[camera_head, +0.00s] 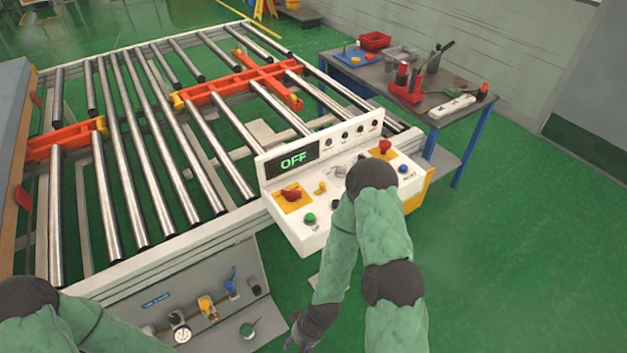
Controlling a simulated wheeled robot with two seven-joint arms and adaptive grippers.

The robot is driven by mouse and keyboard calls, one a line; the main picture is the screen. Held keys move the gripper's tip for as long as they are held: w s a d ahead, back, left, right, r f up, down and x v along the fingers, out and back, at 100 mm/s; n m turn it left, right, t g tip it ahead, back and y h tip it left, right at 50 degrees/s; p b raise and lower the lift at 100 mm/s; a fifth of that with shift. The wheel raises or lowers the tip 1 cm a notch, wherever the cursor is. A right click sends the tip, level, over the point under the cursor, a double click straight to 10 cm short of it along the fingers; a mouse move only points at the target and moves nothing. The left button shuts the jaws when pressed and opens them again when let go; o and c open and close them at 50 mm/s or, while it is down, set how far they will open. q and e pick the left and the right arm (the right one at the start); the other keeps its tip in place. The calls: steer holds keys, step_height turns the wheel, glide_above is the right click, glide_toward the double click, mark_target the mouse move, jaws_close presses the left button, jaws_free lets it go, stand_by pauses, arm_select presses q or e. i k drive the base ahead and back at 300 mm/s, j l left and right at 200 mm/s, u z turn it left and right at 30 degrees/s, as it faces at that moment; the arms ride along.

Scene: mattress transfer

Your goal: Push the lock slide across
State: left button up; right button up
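The white control panel (312,238) stands at the near corner of the roller conveyor, with a display reading OFF (293,160). It carries a red rotary switch (291,194) on a yellow plate, a small yellow part (320,187) and a green button (309,218). I cannot tell which part is the lock slide. Below is a grey lower panel (180,300) with a yellow fitting (208,308), a blue handle (231,284), a gauge and a green knob. My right gripper (297,340) hangs right of the lower panel, apart from it; its finger opening is unclear. My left gripper is out of view.
The conveyor's steel rollers (125,150) carry orange crosspieces (215,88). A red emergency button (385,146) is on the panel's far right. A tool table (440,97) stands behind. Green floor (520,250) is clear at right. My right forearm covers part of the control panel.

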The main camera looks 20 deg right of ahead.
mark_target(323, 185)
steer(key=z, duration=1.1)
steer(key=j+z, duration=0.2)
